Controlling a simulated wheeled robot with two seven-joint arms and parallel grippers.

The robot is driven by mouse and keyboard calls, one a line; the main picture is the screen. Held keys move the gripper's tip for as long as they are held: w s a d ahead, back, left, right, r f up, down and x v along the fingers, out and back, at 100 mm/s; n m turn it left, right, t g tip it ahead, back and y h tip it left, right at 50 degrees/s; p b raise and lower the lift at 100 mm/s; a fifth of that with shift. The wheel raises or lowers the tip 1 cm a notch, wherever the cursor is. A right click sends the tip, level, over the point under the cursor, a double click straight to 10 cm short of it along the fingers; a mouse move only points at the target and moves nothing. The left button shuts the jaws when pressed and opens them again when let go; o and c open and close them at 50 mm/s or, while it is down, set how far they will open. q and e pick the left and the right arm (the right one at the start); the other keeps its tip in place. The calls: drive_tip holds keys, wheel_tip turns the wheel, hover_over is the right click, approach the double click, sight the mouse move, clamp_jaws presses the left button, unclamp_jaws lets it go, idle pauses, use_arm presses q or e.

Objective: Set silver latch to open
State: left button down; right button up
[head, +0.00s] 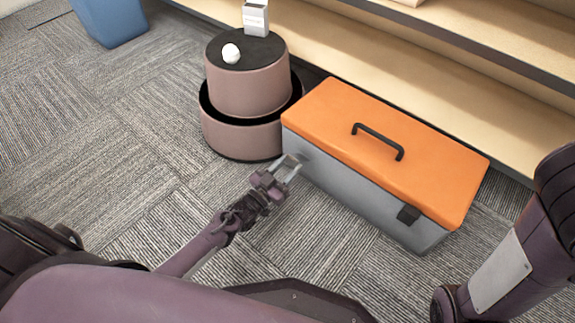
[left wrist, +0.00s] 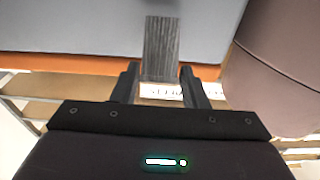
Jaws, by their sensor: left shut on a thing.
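The silver latch (left wrist: 161,45) is a ribbed grey strip on the grey side of the toolbox (head: 340,183), and it reaches across the edge of the orange lid (head: 420,165). My left gripper (head: 288,168) is at the toolbox's front face, near its left end. In the left wrist view its two dark fingers (left wrist: 160,88) are on either side of the latch's end, shut on it. In the head view the gripper hides most of this latch. The lid lies flat on the box. My right gripper does not show; only part of my right arm is at the right edge.
A black latch (head: 408,214) is on the front face, towards the right end. A black handle (head: 378,141) stands on the lid. A round brown stool (head: 245,90) with a white ball (head: 231,53) is close by on the left. Wooden shelves (head: 470,95) are behind. Carpet in front is clear.

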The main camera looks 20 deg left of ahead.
use_arm(q)
drive_tip(key=shift+s+f, duration=0.15)
drive_tip(key=shift+f, duration=0.25)
drive_tip(key=c, duration=1.3)
unclamp_jaws()
drive_tip(key=shift+o, duration=1.3)
drive_tip(key=shift+f, duration=0.1)
drive_tip(key=shift+o, duration=1)
drive_tip(key=shift+r, duration=0.2)
